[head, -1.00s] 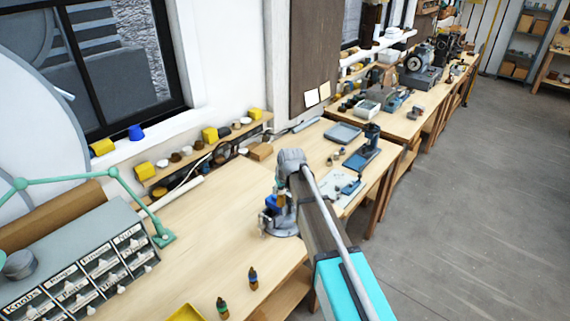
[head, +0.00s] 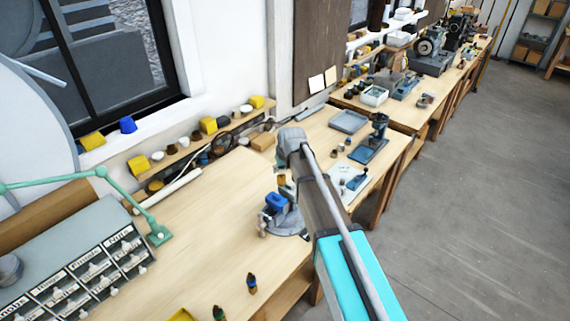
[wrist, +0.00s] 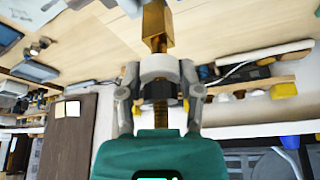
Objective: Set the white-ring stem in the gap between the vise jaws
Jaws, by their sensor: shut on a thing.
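In the wrist view, my gripper (wrist: 159,88) is shut on the white-ring stem (wrist: 155,22), with the white ring between the fingers and the brass end sticking out beyond them. In the head view, my arm hides most of the gripper; a small brass-brown piece (head: 281,181) shows beside the arm's end, apparently part of the stem. The grey vise (head: 287,222) with a blue part on top (head: 275,202) stands on the bench just below that piece. The arm covers part of the vise, so the jaw gap cannot be made out.
Two small dark stems stand on the bench, one with a blue band (head: 251,284) and one with a green band (head: 219,313). A drawer cabinet (head: 75,265) and green lamp arm (head: 125,190) are at left. The bench (head: 195,230) between is clear.

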